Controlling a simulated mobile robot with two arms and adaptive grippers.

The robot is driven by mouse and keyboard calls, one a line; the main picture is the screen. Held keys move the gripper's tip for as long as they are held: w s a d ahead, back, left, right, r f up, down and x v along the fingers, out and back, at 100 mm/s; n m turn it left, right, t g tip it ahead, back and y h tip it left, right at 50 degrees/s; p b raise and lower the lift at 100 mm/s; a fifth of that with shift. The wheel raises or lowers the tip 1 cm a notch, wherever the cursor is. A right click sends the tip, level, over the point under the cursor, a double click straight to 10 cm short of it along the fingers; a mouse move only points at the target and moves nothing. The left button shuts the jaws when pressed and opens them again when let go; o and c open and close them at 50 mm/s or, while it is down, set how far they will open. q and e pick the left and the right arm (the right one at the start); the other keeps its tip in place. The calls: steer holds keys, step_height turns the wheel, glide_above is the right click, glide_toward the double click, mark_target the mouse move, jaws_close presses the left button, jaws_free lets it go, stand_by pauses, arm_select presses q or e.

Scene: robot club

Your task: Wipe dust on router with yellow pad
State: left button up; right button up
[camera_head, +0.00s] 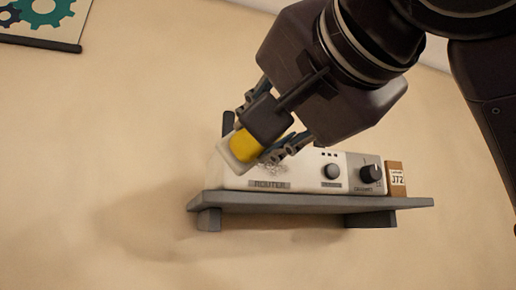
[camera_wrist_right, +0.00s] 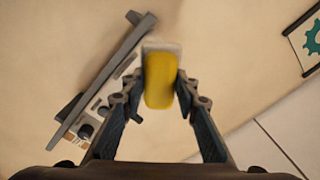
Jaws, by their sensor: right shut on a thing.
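The white router (camera_head: 305,174) stands on a grey wall shelf, with a "ROUTER" label on its front. A grey dust patch (camera_head: 274,169) shows on its front, left of the middle. My right gripper (camera_head: 266,150) is shut on the yellow pad (camera_head: 244,146), which has a pale wiping side. The pad is at the router's left end; whether it touches the front I cannot tell. In the right wrist view the pad (camera_wrist_right: 160,80) sits between the fingers, with the router (camera_wrist_right: 115,78) to the left. My left gripper is not in view.
The grey shelf (camera_head: 312,202) juts from a beige wall, on brackets. A grey unit with a dark knob (camera_head: 371,173) and a brown box marked "J72" (camera_head: 396,180) stand right of the router. A gear poster (camera_head: 42,18) hangs upper left. The wall left of the shelf is clear.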

steer(key=p+x, duration=0.2)
steer(key=x, duration=0.1)
steer(key=shift+w+r, duration=0.1)
steer(key=shift+w, duration=0.25)
steer(key=shift+w+a+p, duration=0.25)
steer(key=shift+w+p, duration=0.3)
steer(key=shift+w, duration=0.1)
steer(key=shift+w+a+f, duration=0.1)
steer(key=shift+w+f, duration=0.1)
steer(key=shift+w, duration=0.25)
steer(key=shift+x, duration=0.9)
